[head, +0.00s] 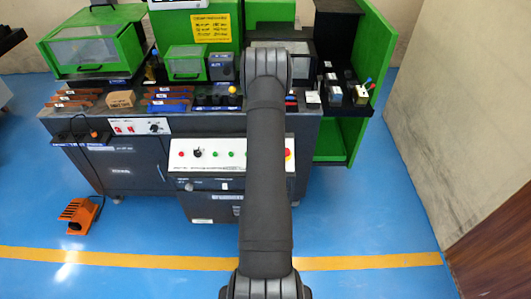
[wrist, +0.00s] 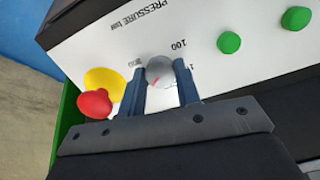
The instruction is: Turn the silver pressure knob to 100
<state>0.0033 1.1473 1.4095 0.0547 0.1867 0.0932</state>
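In the wrist view the round silver pressure knob (wrist: 159,67) sits on a white panel (wrist: 90,55) below the upside-down PRESSURE bar label. A small red mark shows on the knob's lower part in the picture. The printed 100 is just above and right of the knob; other scale numbers are partly covered by my fingers. My gripper (wrist: 160,72) has one finger on each side of the knob, and both fingertips appear to touch it. In the head view my arm hides the gripper and the knob.
A red button on a yellow base (wrist: 97,95) is close to my left finger in the wrist view. Green buttons (wrist: 229,42) lie to the right. In the head view, the worktop (head: 215,118) carries several parts, and an orange pedal (head: 80,214) stands on the blue floor.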

